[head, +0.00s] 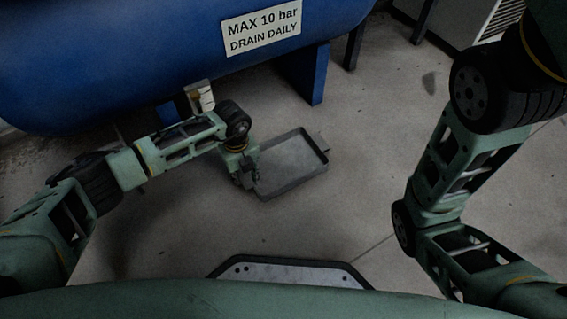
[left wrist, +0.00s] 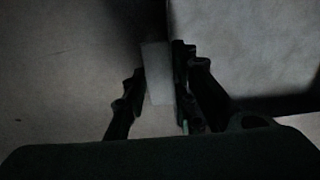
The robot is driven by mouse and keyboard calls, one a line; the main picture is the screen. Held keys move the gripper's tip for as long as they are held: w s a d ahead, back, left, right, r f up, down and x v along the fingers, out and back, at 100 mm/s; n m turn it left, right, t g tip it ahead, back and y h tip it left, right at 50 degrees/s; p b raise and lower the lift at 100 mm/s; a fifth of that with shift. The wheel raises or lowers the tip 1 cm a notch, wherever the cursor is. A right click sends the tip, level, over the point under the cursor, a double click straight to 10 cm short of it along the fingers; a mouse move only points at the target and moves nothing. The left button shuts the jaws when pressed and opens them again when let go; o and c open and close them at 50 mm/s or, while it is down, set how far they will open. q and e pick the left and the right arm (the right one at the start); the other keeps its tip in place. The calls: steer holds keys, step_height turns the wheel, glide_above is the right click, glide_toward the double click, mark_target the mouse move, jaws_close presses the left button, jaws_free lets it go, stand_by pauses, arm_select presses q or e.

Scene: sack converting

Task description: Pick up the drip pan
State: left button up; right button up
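The drip pan (head: 296,160) is a shallow grey rectangular tray on the concrete floor, just in front of the blue tank. My left gripper (head: 248,178) is at the pan's left side, low to the floor. In the left wrist view, the fingers of my left gripper (left wrist: 159,88) stand close on both sides of a pale grey tab (left wrist: 157,65), which fills the gap between them. The pan's body (left wrist: 240,50) lies to the right of the fingers there. My right arm shows at the right of the head view, but its gripper is not in view.
The blue tank (head: 130,60) with a white label (head: 262,28) overhangs the floor behind the pan, on a blue leg (head: 304,75). A pale valve-like part (head: 200,97) is under the tank. A grey cabinet (head: 460,20) stands far right. Floor right of the pan is clear.

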arm_select(q)
jaws_close()
steer(key=shift+r, duration=0.15)
